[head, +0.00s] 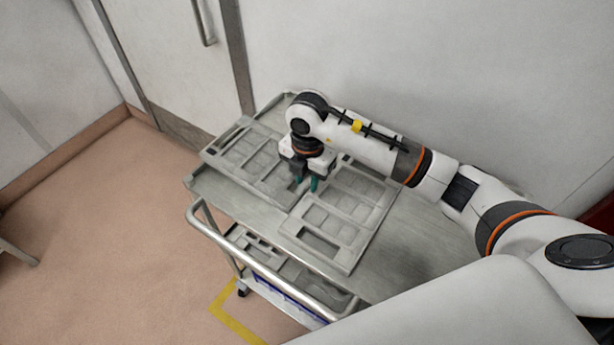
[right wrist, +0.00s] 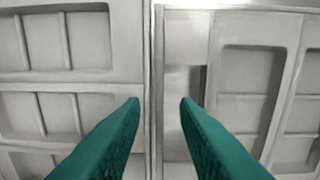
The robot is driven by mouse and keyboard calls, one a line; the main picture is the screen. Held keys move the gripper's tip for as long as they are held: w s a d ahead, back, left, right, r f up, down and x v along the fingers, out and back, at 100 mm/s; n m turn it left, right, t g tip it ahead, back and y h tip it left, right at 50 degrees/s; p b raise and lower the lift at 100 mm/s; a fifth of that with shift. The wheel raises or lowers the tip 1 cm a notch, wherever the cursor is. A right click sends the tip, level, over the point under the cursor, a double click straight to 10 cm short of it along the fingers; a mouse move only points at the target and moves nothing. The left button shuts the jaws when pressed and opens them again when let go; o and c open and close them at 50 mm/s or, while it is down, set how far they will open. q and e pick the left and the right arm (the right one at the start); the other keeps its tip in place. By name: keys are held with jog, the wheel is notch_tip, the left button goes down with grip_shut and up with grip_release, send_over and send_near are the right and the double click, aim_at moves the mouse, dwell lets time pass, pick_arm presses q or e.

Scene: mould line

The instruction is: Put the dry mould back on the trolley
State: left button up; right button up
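Two grey moulds with rectangular hollows lie side by side on the top shelf of the metal trolley (head: 420,255). The left mould (head: 236,152) lies toward the far left end, and the right mould (head: 335,243) is nearer the middle. My right gripper (head: 307,184) is over the place where the two moulds meet. In the right wrist view its green fingers (right wrist: 160,102) are apart with nothing between them, above the seam between the left mould (right wrist: 70,85) and the right mould (right wrist: 283,60). I cannot tell which mould is dry. My left gripper is not in view.
The trolley's push handle (head: 265,272) runs along its near left side. A lower shelf holds more grey mould pieces (head: 300,275). The trolley top right of the moulds is bare. A wall and a door (head: 175,60) stand close behind. Yellow tape (head: 232,318) marks the open floor.

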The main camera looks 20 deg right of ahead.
jog(key=shift+r, duration=0.1)
jog(key=shift+r+p, duration=0.3)
notch_tip(320, 180, up, 12)
jog(key=b, duration=0.1)
jog(key=shift+f, duration=0.1)
dwell(0.4)
